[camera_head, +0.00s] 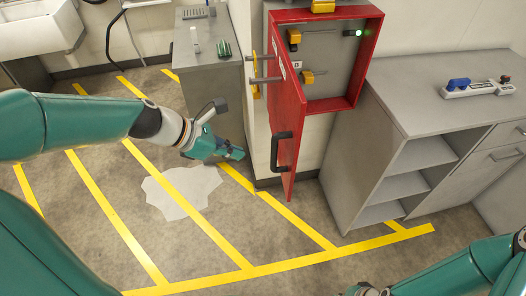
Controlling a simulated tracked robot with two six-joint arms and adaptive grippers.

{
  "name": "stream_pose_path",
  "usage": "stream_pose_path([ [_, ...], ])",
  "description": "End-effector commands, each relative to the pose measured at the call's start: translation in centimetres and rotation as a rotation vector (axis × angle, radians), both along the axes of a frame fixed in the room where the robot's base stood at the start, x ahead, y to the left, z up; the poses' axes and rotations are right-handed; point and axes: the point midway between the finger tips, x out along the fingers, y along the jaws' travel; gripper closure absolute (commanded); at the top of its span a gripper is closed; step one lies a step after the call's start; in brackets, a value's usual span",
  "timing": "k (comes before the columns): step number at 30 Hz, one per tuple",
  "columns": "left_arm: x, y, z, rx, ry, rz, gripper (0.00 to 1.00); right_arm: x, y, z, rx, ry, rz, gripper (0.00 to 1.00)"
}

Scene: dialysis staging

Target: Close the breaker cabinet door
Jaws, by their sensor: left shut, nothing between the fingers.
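The red breaker cabinet (367,55) is on the wall at upper centre, with a grey inner panel, yellow-handled switches and a green light. Its red door (287,110) stands open, swung out toward me from the cabinet's left side. A black handle (280,150) is on the door's left-facing side, near its lower free end. My left gripper (238,154) is shut and empty, left of the handle and apart from the door. My right arm enters at the bottom right; its gripper is cut off by the frame edge.
A grey counter with open shelves (415,155) stands right of the cabinet, holding a blue and white device (470,88). A grey cabinet (212,75) stands behind my left gripper. Yellow stripes and a pale patch (182,192) mark the open floor.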

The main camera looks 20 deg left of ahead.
Motion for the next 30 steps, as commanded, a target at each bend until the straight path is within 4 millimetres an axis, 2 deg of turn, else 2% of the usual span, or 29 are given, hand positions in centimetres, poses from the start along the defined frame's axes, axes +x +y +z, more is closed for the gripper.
stream_pose_path([
  [3,1.1,-1.5,-2.1,-0.001,0.005,-0.004,1.00,0.0,0.0,-0.5,0.000,0.000,0.000,1.00],
  [6,2.1,-2.5,-3.2,0.001,0.004,-0.005,1.00,0.0,0.0,-0.5,0.000,0.000,0.000,1.00],
  [10,3.4,-4.0,-2.7,0.001,0.000,-0.004,1.00,0.0,0.0,0.3,0.000,0.000,0.000,1.00],
  [15,4.3,-4.9,-2.8,0.002,-0.001,-0.002,1.00,0.0,0.0,0.5,0.000,0.000,0.000,1.00],
  [25,4.5,-5.1,-2.9,0.002,-0.001,-0.001,1.00,0.0,0.0,0.5,0.000,0.000,0.000,1.00],
  [26,4.5,-5.9,-2.9,0.001,0.000,-0.006,1.00,0.0,0.0,0.5,0.000,0.001,0.001,1.00],
  [30,4.6,-5.6,-2.9,0.001,0.000,-0.002,1.00,0.0,0.0,0.5,0.000,0.000,0.000,1.00],
])
